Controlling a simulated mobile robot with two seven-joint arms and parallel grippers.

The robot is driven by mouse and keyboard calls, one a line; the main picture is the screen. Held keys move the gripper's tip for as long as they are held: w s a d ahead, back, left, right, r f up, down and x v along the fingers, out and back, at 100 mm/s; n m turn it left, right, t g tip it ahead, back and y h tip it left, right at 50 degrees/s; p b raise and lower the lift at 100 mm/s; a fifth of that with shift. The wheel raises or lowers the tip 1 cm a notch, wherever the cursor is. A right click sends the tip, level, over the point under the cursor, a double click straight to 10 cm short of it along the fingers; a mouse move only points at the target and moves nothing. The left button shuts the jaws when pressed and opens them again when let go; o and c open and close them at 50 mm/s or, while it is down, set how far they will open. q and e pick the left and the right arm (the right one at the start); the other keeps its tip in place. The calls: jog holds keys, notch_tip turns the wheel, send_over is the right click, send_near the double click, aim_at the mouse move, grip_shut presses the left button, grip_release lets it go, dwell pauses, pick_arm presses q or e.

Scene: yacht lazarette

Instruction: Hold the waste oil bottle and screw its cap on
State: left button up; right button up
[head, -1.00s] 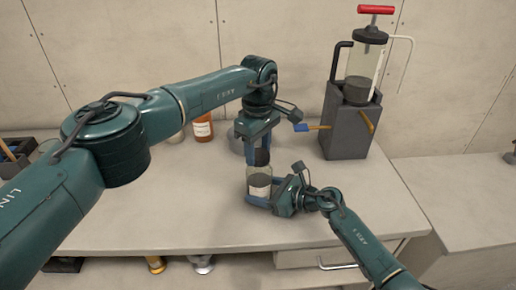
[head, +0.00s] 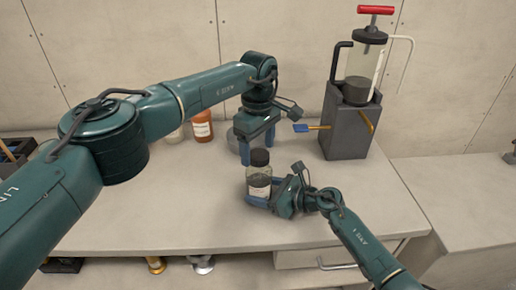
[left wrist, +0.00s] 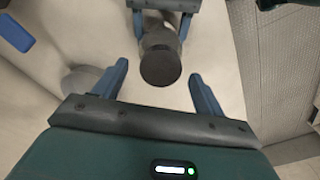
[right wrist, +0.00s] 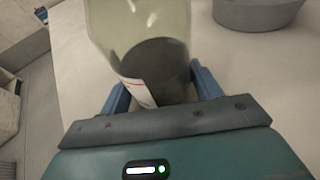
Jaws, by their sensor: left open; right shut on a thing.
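The waste oil bottle (head: 260,182) is clear with dark oil and a white label, and stands upright on the bench. My right gripper (head: 256,200) is shut around its lower body; the bottle also fills the right wrist view (right wrist: 150,60). The black cap (head: 260,157) sits on top of the bottle; it also shows in the left wrist view (left wrist: 160,66). My left gripper (head: 258,150) is open above and behind the cap, its fingers apart and empty. In the left wrist view the cap lies beyond and between the fingertips, clear of both. The thread is hidden under the cap.
A grey round dish (head: 234,140) is behind the left gripper. An orange-brown labelled jar (head: 203,127) stands at the back. A dark grey stand (head: 346,125) holds a red-handled pump at the right. The front of the bench (head: 170,215) is clear.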

pick_arm(q)
notch_tip(320, 180, up, 11)
jog(key=shift+r, duration=0.15)
pick_arm(e)
jog(key=o, duration=1.5)
jog(key=shift+c, duration=0.2)
